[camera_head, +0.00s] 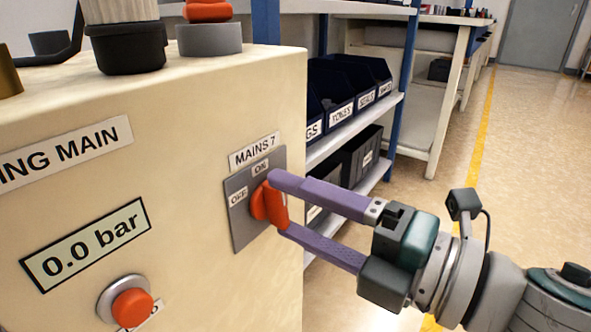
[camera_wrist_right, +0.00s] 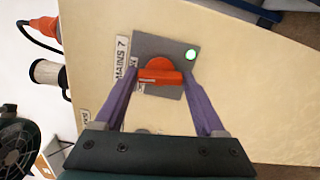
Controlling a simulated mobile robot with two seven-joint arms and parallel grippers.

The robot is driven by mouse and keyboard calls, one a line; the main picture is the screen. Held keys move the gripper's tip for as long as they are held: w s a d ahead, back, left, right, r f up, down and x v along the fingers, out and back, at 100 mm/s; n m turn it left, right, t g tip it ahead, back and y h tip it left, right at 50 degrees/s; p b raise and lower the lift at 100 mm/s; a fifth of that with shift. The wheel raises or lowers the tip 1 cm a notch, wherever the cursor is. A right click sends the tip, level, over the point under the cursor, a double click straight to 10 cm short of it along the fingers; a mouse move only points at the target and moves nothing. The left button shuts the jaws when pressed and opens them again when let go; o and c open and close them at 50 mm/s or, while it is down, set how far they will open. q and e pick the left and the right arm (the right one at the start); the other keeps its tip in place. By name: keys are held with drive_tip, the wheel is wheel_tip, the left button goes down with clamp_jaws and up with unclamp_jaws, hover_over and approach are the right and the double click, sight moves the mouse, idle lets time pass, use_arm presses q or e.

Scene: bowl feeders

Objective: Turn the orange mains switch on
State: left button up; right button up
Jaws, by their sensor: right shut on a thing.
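The orange mains switch (camera_head: 261,205) is a knob on a grey plate (camera_head: 244,232) under the label "MAINS 7" on the cream panel. The plate is marked OFF at left and ON at the top. The knob's bar stands upright and points towards ON; it also shows in the wrist view (camera_wrist_right: 160,76). A green lamp (camera_wrist_right: 190,55) glows on the plate in the wrist view. My right gripper (camera_head: 278,203) is shut on the knob, one purple finger at its upper end and one at its lower end. My left gripper is not in view.
An orange push button (camera_head: 132,307) and a "0.0 bar" display (camera_head: 85,245) are on the same panel. Black and orange knobs stand on top of the cabinet. Shelves with labelled dark bins (camera_head: 340,95) stand behind. The floor at right is clear.

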drive_tip(key=shift+m+p, duration=0.3)
drive_tip(key=shift+m, duration=0.4)
drive_tip(key=o, duration=1.3)
drive_tip(key=shift+d, duration=0.1)
drive_tip(key=p+v, duration=0.2)
drive_tip(key=v, duration=0.8)
